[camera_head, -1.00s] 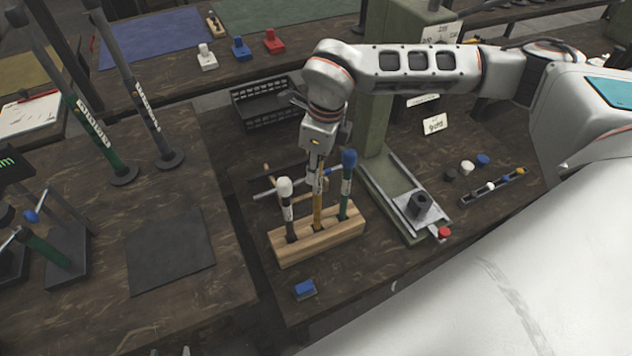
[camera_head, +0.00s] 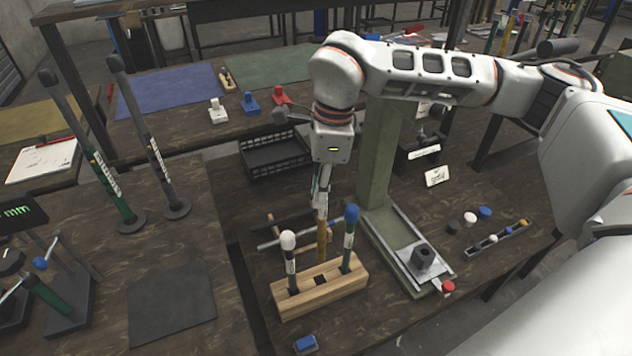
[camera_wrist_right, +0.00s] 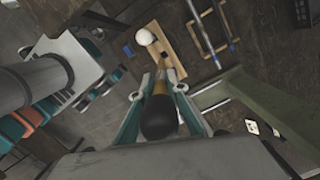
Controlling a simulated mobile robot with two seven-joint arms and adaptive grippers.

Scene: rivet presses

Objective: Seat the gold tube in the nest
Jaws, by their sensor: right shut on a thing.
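The gold tube (camera_head: 322,240) hangs upright in my right gripper (camera_head: 321,198), which is shut on its upper part. Its lower end shows just behind and above the wooden rack (camera_head: 345,288), whose middle hole is empty. In the right wrist view the tube's black top end (camera_wrist_right: 158,118) sits between the fingers. The nest appears to be the dark round cup (camera_head: 422,257) on the metal slide plate of the green press (camera_head: 377,150), to the right of the gripper. The cup looks empty, though its inside is dark. My left gripper is not in view.
A white-topped tube (camera_head: 289,255) and a blue-topped tube (camera_head: 349,240) stand in the rack's outer holes. A black crate (camera_head: 272,155) lies behind. A red knob (camera_head: 448,287) is at the slide's front. A tray with small caps (camera_head: 497,237) lies to the right.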

